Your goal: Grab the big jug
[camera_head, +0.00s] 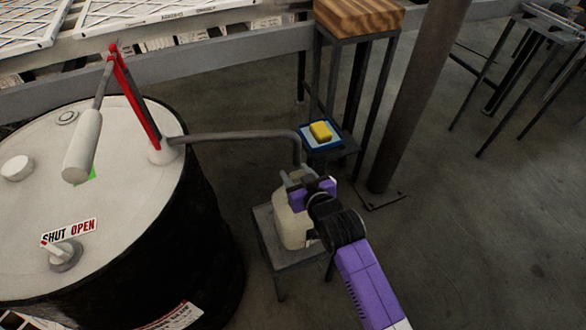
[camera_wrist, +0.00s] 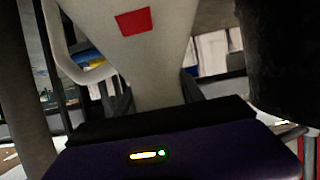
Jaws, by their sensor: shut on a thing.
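The big jug (camera_head: 289,222) is off-white and stands upright on a small grey stand (camera_head: 262,226), under the end of the drum's spout (camera_head: 240,136). My gripper (camera_head: 303,184) is at the upper part of the jug and covers part of it in the head view. In the wrist view the jug (camera_wrist: 140,60) fills the middle, with a red square on its face and a looped handle at its left. My gripper is shut on the jug; its fingertips are mostly hidden, so the exact grasp point is hard to see.
A large black drum (camera_head: 215,240) with a pump and a "SHUT OPEN" label stands left of the jug. Behind it, a low stand holds a blue tray (camera_head: 310,146) with a yellow item (camera_head: 321,131). A brown post (camera_head: 415,100) rises to the right.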

